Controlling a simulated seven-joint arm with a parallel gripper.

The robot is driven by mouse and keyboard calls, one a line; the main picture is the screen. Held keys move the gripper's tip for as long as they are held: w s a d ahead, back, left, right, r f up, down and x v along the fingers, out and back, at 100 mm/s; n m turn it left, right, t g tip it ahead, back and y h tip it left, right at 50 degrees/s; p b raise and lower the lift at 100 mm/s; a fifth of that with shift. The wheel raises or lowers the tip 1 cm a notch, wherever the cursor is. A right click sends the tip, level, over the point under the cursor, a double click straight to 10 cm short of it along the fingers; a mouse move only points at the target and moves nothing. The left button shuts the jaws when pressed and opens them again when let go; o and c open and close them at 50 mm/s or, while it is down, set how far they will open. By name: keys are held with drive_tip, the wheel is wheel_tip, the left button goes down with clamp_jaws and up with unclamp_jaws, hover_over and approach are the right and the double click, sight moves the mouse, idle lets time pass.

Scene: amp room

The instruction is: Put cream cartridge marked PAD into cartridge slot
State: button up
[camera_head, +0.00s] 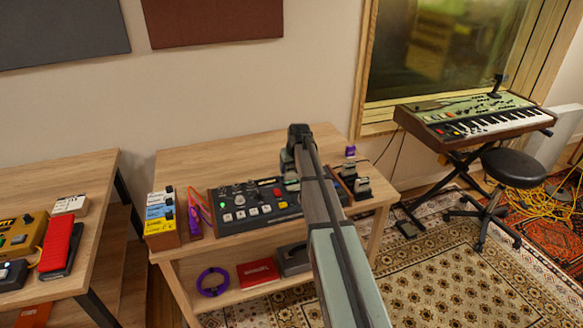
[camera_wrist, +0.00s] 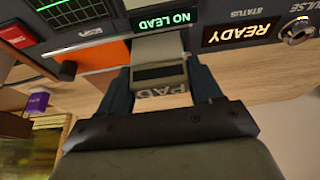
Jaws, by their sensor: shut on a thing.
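My gripper (camera_wrist: 160,82) is shut on the cream cartridge (camera_wrist: 158,48), with one dark finger on each side. The letters PAD show upside down on its near end, below a dark recessed window. The cartridge's far end meets the dark device panel (camera_wrist: 225,14) at the lit NO LEAD display (camera_wrist: 168,19). The slot itself is hidden behind the cartridge, and I cannot tell how far in it sits. In the head view my arm crosses in front of the device (camera_head: 235,214) and hides the gripper and cartridge.
On the wooden table (camera_head: 185,165), coloured boxes (camera_head: 160,212) stand left of the device. A purple item (camera_head: 350,151) stands at the right.

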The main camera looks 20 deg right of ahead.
drive_tip(key=shift+f, duration=0.75)
idle(0.8)
drive_tip(key=o, duration=1.1)
drive_tip(key=shift+o, duration=0.7)
drive_tip(key=shift+r, duration=0.2)
drive_tip(key=shift+r, duration=3.3)
